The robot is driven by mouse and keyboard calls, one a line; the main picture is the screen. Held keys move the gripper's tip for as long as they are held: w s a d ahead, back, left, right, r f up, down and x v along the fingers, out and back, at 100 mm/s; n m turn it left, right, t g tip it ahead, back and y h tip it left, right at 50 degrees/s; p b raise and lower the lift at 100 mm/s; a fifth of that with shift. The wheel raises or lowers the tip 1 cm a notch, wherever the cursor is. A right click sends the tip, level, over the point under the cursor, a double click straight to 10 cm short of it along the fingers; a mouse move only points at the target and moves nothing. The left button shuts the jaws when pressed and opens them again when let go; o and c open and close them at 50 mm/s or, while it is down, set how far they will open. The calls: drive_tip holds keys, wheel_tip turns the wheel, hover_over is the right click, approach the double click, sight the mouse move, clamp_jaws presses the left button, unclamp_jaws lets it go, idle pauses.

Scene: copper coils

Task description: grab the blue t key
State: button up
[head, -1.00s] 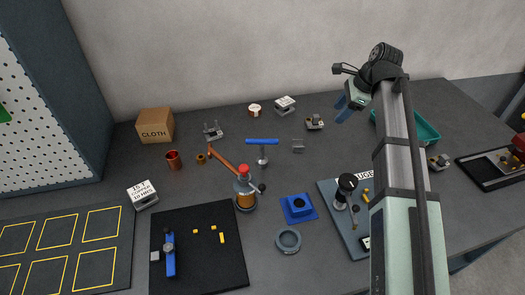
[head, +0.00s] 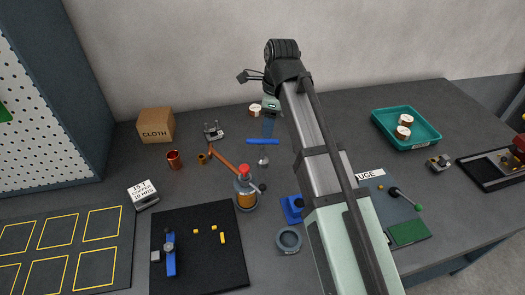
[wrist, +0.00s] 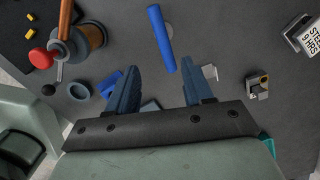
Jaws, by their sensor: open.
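The blue T key stands on the bench with its blue bar handle (head: 262,142) on top and a grey metal stem below. In the wrist view its blue handle (wrist: 160,38) runs up and down, just beyond and between the fingertips. My gripper (head: 269,128) is behind and above the handle in the head view. In the wrist view my gripper (wrist: 168,68) has its two blue fingers spread apart with nothing between them. I cannot tell how high above the key the fingers are.
A blue square block (head: 291,209) and a grey ring (head: 288,240) lie nearer. A teal tray (head: 431,131) holding round pieces is at right. A cloth box (head: 156,125) stands at back left.

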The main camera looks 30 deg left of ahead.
sight(266, 143)
drive_tip(key=f, duration=0.6)
drive_tip(key=shift+s+a+f, duration=0.15)
drive_tip(key=shift+a+f, duration=0.5)
drive_tip(key=shift+f, duration=0.65)
drive_tip(key=shift+a+f, duration=0.3)
drive_tip(key=shift+f, duration=0.6)
drive_tip(key=shift+a+f, duration=0.25)
drive_tip(key=shift+f, duration=0.65)
clamp_jaws()
